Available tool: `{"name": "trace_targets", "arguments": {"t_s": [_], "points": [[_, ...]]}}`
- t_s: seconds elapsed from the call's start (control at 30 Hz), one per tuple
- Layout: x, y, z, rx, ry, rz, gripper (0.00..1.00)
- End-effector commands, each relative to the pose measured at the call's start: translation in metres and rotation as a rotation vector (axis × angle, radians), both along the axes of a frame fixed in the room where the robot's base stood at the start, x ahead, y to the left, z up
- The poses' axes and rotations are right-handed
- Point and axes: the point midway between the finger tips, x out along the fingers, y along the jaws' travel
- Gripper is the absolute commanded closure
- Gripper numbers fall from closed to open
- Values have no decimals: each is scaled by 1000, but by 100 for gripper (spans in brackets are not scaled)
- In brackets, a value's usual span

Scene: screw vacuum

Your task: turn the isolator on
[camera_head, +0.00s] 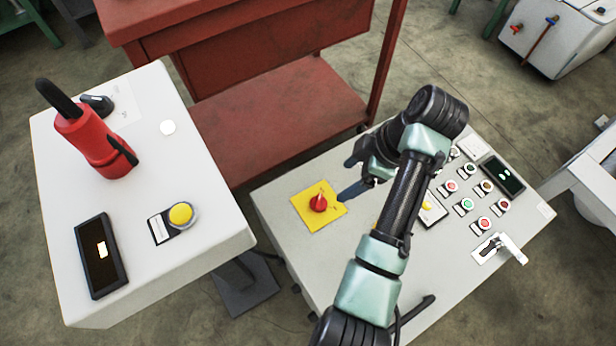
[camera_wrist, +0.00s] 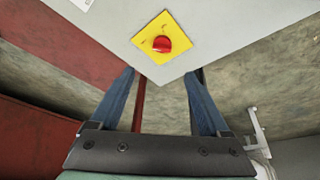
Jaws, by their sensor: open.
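The isolator is a red rotary knob (camera_head: 319,202) on a yellow square plate (camera_head: 306,211), set on the left part of the grey control panel. In the wrist view the red knob (camera_wrist: 162,44) and yellow plate (camera_wrist: 176,22) are ahead of the fingers, near the panel's edge. My gripper (camera_head: 345,178) is just right of the plate in the head view. Its two blue fingers (camera_wrist: 158,78) are apart with nothing between them, and the knob is beyond their tips. Part of the gripper is hidden by my arm in the head view.
The control panel (camera_head: 277,205) carries several push buttons, a dark display (camera_head: 503,175) and a metal handle (camera_head: 511,248) to the right. A second white panel (camera_head: 150,95) at left holds a red-and-black device (camera_head: 98,143) and a yellow button (camera_head: 181,214). A red cart (camera_head: 270,120) stands behind.

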Motion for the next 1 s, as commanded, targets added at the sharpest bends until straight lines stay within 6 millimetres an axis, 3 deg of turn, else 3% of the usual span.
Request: {"name": "trace_targets", "arguments": {"t_s": [0.17,0.7,1.0], "points": [[-3,5,-15,7,10,14,20],[4,43,-108,5,9,11,20],[5,49,-121,4,8,9,20]]}}
